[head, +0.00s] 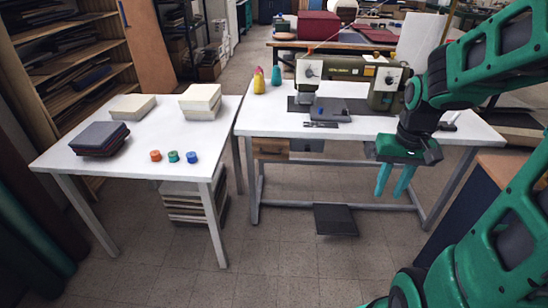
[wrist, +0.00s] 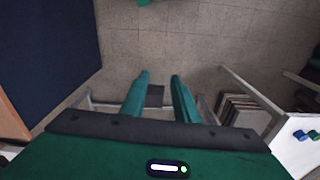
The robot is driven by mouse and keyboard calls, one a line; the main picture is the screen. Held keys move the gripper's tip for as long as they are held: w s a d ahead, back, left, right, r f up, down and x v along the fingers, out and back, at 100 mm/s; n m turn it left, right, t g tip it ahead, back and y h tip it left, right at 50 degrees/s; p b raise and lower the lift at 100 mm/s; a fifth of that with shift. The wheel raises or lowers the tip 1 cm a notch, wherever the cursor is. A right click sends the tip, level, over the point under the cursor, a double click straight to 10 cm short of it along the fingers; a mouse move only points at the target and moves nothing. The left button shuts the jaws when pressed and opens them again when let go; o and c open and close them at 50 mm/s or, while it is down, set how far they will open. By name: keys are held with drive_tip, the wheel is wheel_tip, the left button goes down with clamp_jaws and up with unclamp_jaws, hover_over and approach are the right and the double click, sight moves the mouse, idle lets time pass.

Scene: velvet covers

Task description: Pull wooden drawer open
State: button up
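The wooden drawer (head: 270,148) hangs under the left part of the sewing table's top (head: 352,126) in the head view, with its light brown front facing me. It looks closed; no handle can be made out at this size. My gripper (head: 393,190) points down in front of the table's right part, to the right of the drawer and apart from it. Its two green fingers stand apart with nothing between them. The drawer cannot be made out in the wrist view.
A sewing machine (head: 350,80) stands on the table, with thread cones (head: 259,80) at its left. A white side table (head: 140,135) stands to the left. A dark pedal (head: 336,219) lies on the floor below. A dark blue cabinet (head: 462,212) stands at right.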

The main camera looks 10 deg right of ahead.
drive_tip(key=w+a+f+t+y, duration=0.25)
drive_tip(key=w+a+f, duration=0.25)
drive_tip(key=w+f, duration=0.3)
drive_tip(key=w+a+f+t+y, duration=0.1)
drive_tip(key=w+a+f+y, duration=0.4)
drive_tip(key=w, duration=0.6)
drive_tip(key=w+a+f+t+y, duration=0.15)
drive_tip(key=w+a+f, duration=0.25)
drive_tip(key=w+f, duration=0.45)
drive_tip(key=w+a+f+m+t, duration=0.1)
drive_tip(key=w+m+t, duration=0.3)
drive_tip(key=w, duration=0.7)
drive_tip(key=w+a+f+m+t+h, duration=0.1)
drive_tip(key=w+m+t, duration=0.3)
drive_tip(key=w, duration=0.8)
drive_tip(key=shift+a+f+m+t, duration=0.4)
drive_tip(key=shift+a+f+m, duration=0.1)
drive_tip(key=shift+a+m, duration=0.25)
drive_tip(key=shift+d, duration=0.1)
